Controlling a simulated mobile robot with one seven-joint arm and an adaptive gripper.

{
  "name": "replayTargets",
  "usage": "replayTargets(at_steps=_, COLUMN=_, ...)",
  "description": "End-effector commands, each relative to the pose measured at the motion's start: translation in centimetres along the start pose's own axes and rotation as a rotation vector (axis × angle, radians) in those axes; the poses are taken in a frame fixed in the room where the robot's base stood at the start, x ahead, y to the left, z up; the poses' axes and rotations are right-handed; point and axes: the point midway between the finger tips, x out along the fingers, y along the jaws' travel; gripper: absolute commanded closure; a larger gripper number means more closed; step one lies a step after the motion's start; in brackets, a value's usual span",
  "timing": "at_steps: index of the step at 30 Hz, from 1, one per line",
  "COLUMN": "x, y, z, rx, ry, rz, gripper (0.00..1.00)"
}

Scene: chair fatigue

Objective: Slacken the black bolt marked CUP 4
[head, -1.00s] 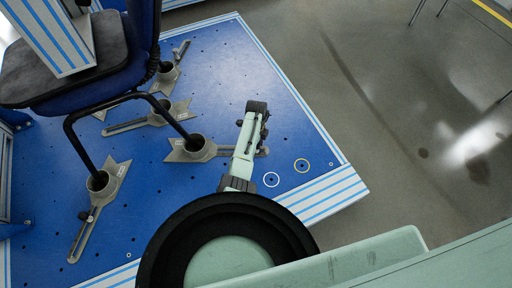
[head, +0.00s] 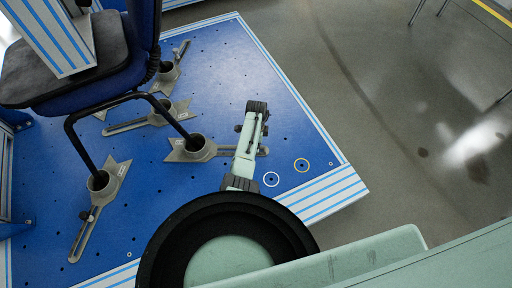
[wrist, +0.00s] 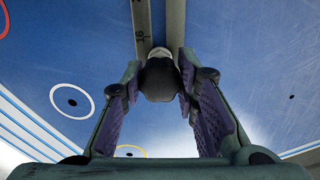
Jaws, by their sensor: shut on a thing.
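My gripper (head: 257,112) reaches over the slotted arm of the nearest right-hand cup clamp (head: 185,155) in the head view. In the wrist view its two purple-padded fingers (wrist: 160,65) stand either side of a dark round bolt head (wrist: 160,83) and are shut on it. The bolt sits at the slot between two grey metal rails (wrist: 176,22). In the head view the bolt is hidden by my gripper, and the cup tags are too small to read.
The chair (head: 85,75) stands with its black legs in several grey cups on the blue plate (head: 265,85). Other slotted clamps lie to the left and behind.

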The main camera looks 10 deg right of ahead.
Motion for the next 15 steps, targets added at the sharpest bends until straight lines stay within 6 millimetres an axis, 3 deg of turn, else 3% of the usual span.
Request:
replayTargets(at_steps=7, x=-0.02, y=0.04, z=-0.03, rx=-0.278, ry=-0.001, rz=0.001, gripper=1.00)
replayTargets(at_steps=15, x=0.02, y=0.03, z=0.01, rx=-0.328, ry=-0.001, rz=0.001, gripper=1.00)
